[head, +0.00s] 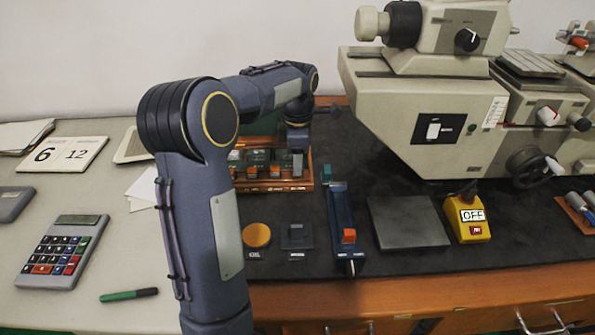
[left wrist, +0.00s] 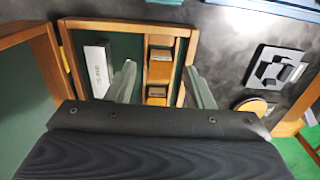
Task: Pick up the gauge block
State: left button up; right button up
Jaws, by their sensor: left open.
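A wooden case (head: 275,187) with small blocks in its compartments stands on the dark mat, partly hidden behind my left arm. In the left wrist view the case (left wrist: 182,31) is open, with a green lining and a white labelled piece (left wrist: 97,68). Small brownish-grey blocks (left wrist: 160,61) sit in its wooden slots; I cannot tell which is the gauge block. My left gripper (head: 297,158) is over the case, and its fingers (left wrist: 163,86) are open on either side of the slot column. Nothing is held between them. My right gripper is not in view.
A dark square holder (head: 297,236) and an orange disc (head: 257,235) lie in front of the case. A blue tool (head: 342,225), a grey plate (head: 408,222) and a yellow OFF switch box (head: 468,222) are to the right. A large machine (head: 425,110) stands behind them.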

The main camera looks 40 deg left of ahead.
pick_arm(q)
jog(key=shift+f, duration=0.45)
grip_shut()
jog(key=shift+r, duration=0.15)
